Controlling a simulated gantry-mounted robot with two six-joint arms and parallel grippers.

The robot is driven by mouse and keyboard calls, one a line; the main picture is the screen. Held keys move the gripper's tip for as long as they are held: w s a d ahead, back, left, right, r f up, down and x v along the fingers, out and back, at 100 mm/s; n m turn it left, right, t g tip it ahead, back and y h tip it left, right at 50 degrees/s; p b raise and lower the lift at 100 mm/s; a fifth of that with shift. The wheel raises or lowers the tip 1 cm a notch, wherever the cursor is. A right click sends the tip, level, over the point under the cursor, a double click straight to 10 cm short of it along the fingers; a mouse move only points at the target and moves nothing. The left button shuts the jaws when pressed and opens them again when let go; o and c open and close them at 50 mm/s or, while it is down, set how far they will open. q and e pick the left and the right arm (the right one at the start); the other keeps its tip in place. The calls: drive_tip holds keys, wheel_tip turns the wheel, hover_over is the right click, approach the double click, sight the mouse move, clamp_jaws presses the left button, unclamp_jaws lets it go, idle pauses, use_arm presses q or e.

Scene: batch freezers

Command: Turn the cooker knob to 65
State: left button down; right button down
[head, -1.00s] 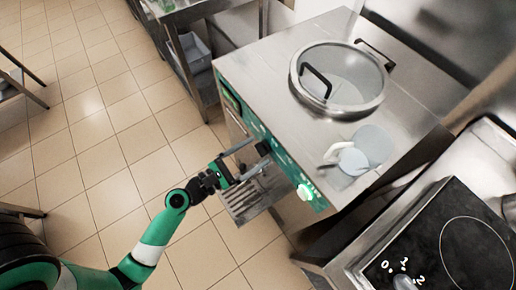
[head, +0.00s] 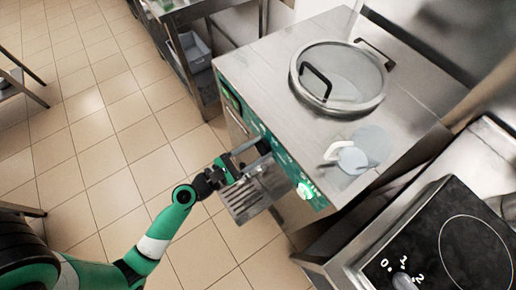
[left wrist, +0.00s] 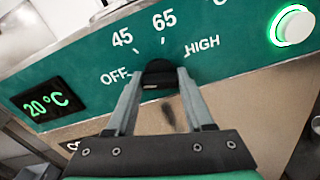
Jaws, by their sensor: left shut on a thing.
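The cooker knob (left wrist: 160,68) is a small black knob on the green control panel (left wrist: 75,70). Labels OFF, 45, 65 and HIGH are printed around it in the left wrist view. My left gripper (left wrist: 158,82) is shut on the knob, with one grey finger on each side of it. In the head view my left gripper (head: 254,155) is at the panel's front face, and the knob is largely hidden there. I cannot tell exactly which mark the knob points to. My right gripper is not in view.
A green display (left wrist: 46,104) reads 20 °C. A lit green-white button (left wrist: 292,26) is at the panel's right. A slotted metal tray (head: 245,200) juts out below. A round glass lid (head: 340,75) and a white-handled jug (head: 368,147) are on top.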

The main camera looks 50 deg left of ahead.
use_arm(q)
drive_tip(key=shift+m, duration=0.5)
drive_tip(key=m+b, duration=0.1)
drive_tip(key=m, duration=0.3)
drive_tip(key=shift+m, duration=0.3)
drive_tip(key=m+b, duration=0.1)
drive_tip(key=m, duration=0.3)
drive_tip(key=shift+f+m, duration=0.1)
drive_tip(key=shift+m, duration=0.2)
drive_tip(key=m+b, duration=0.2)
drive_tip(key=m, duration=0.2)
drive_tip(key=shift+m, duration=0.3)
drive_tip(key=shift+m+b, duration=0.85)
drive_tip(key=shift+m, duration=1.65)
drive_tip(key=shift+c, duration=1.4)
unclamp_jaws()
